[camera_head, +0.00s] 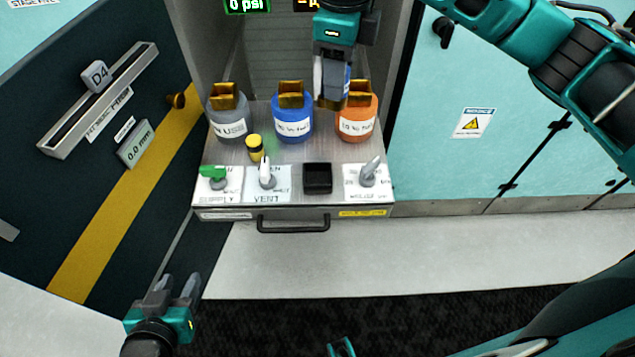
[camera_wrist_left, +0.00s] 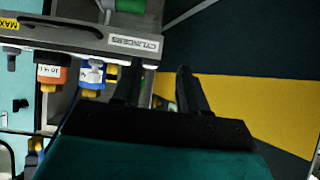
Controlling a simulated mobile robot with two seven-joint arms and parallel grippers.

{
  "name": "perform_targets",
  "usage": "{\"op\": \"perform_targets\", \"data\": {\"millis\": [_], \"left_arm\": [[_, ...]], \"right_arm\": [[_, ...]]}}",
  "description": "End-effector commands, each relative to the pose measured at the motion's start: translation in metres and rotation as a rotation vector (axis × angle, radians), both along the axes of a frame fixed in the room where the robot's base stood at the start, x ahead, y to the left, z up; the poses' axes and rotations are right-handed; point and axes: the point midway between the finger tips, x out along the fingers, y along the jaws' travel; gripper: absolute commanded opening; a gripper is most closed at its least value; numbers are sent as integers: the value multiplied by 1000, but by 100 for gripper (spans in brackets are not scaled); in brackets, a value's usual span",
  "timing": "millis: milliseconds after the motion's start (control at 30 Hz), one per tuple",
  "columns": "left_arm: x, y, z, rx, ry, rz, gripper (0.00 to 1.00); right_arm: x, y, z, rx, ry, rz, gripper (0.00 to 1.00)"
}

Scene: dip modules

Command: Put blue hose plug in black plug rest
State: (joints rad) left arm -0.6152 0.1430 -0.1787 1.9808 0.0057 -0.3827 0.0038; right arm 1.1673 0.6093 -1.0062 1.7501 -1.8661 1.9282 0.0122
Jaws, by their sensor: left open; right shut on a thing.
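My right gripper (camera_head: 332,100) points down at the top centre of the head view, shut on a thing. A blue part (camera_head: 347,82) shows at its fingers, which fits the blue hose plug, but the fingers hide most of it. The black plug rest (camera_head: 317,178) is a small dark square holder on the front of the metal shelf, below the gripper in the picture and apart from it. My left gripper (camera_head: 175,286) is open and empty at lower left, away from the shelf. Its two fingers also show spread in the left wrist view (camera_wrist_left: 160,85).
Grey (camera_head: 227,120), blue (camera_head: 292,122) and orange (camera_head: 358,122) cylinders with brass tops stand at the shelf's back. Valve handles in green (camera_head: 213,172), white (camera_head: 265,172) and grey (camera_head: 369,170) flank the rest. A yellow-black knob (camera_head: 254,147) sits nearby. A handle (camera_head: 293,226) juts out in front.

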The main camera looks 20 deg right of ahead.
Motion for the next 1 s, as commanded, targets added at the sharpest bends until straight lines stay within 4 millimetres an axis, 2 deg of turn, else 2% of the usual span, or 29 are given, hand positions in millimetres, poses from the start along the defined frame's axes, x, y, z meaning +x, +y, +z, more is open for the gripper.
{"op": "perform_targets", "data": {"millis": [200,700,833,1000], "left_arm": [[0,-1,-13,-3,2,-4,43],[3,-6,-30,-12,-1,-11,43],[3,-7,-33,-12,0,-12,43],[4,-8,-34,-14,-1,-14,43]], "right_arm": [[6,8,-9,8,-1,-493,2],[17,23,-23,13,7,-1590,2],[19,25,-24,15,8,-1782,2],[20,27,-27,13,9,-1912,2]]}}
